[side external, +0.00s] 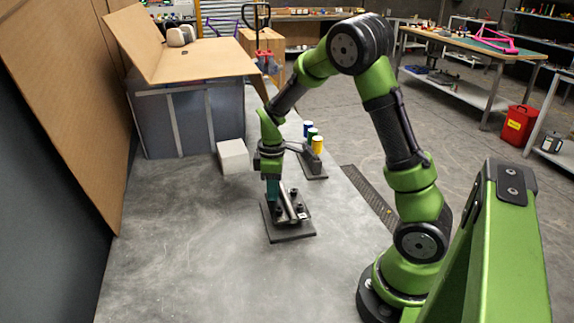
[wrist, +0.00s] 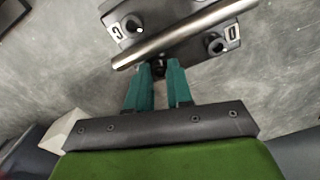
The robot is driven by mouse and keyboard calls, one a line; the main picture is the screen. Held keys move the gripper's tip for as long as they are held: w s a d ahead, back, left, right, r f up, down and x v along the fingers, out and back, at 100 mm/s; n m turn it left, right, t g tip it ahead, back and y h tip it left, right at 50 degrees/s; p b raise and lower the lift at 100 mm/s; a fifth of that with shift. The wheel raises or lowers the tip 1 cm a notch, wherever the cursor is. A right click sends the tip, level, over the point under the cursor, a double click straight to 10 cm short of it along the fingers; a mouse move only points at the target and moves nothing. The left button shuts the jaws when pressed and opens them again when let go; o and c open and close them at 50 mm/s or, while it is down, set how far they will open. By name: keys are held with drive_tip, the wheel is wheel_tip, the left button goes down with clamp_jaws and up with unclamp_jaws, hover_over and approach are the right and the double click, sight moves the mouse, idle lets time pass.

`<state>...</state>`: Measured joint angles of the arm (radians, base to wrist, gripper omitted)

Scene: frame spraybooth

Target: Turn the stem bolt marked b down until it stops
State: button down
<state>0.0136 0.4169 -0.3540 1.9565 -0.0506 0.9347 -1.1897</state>
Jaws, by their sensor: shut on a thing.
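A dark fixture plate (side external: 290,236) lies on the grey table, with a silver tube (side external: 290,206) clamped across it at a slant. The tube also crosses the top of the wrist view (wrist: 190,35). Two black bolts show there, an upper-left one (wrist: 132,24) and a right one (wrist: 215,44), each beside a pale label too small to read surely. My gripper (side external: 272,198) points down at the plate's far left part. In the wrist view its teal fingers (wrist: 160,72) are shut on a dark bolt head (wrist: 159,68) beside the tube. That bolt's mark is hidden.
A white block (side external: 233,157) stands behind the plate. A dark rack with blue, green and yellow cans (side external: 317,145) is at the back right. A dark slotted strip (side external: 370,197) lies to the right. The table in front and left of the plate is clear.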

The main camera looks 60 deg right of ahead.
drive_tip(key=m, duration=1.9)
drive_tip(key=shift+m, duration=0.3)
drive_tip(key=m, duration=0.3)
drive_tip(key=shift+m, duration=2.2)
drive_tip(key=c, duration=1.1)
unclamp_jaws()
drive_tip(key=shift+o, duration=0.2)
